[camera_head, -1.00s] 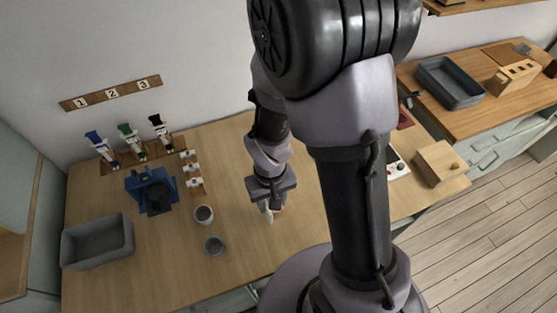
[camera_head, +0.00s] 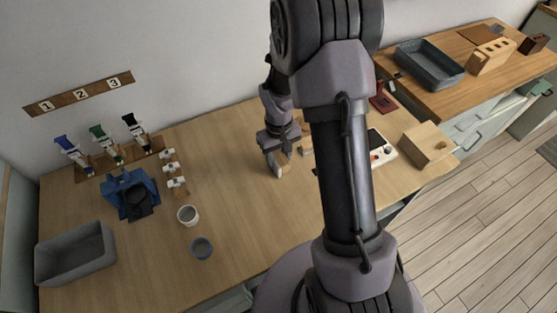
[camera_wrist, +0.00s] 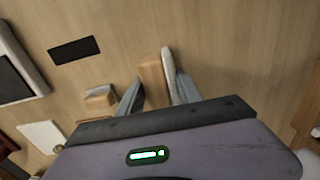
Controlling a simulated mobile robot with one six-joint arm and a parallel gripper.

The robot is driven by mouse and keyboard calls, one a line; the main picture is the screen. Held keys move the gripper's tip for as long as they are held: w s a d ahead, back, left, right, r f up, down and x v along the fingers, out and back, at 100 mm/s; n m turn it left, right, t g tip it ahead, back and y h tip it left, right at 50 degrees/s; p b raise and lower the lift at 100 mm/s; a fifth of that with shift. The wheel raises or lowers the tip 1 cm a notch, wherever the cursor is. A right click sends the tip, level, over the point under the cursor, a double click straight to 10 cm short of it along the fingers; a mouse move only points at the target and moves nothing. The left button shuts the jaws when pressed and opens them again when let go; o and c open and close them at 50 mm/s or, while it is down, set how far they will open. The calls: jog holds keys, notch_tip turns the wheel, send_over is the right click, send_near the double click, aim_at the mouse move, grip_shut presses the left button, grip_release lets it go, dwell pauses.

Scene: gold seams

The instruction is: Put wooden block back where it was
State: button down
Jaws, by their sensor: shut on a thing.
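The wooden block (camera_wrist: 154,82) is between the two fingers of my gripper (camera_wrist: 156,90) in the wrist view. My gripper is shut on it. In the head view my gripper (camera_head: 278,165) points down over the middle of the wooden table (camera_head: 235,190), and the block there is small and mostly hidden by the fingers. I cannot tell how high the block is above the table. A second small wooden piece (camera_wrist: 100,97) lies left of my gripper in the wrist view.
A white device (camera_head: 380,148) and a wooden box with a knob (camera_head: 425,145) stand right of my gripper. A white cup (camera_head: 187,215), grey cup (camera_head: 201,248), blue stand (camera_head: 132,192) and grey bin (camera_head: 75,252) are left. Bare table lies between.

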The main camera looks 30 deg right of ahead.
jog(key=shift+r, duration=0.1)
jog(key=c, duration=0.8)
grip_release()
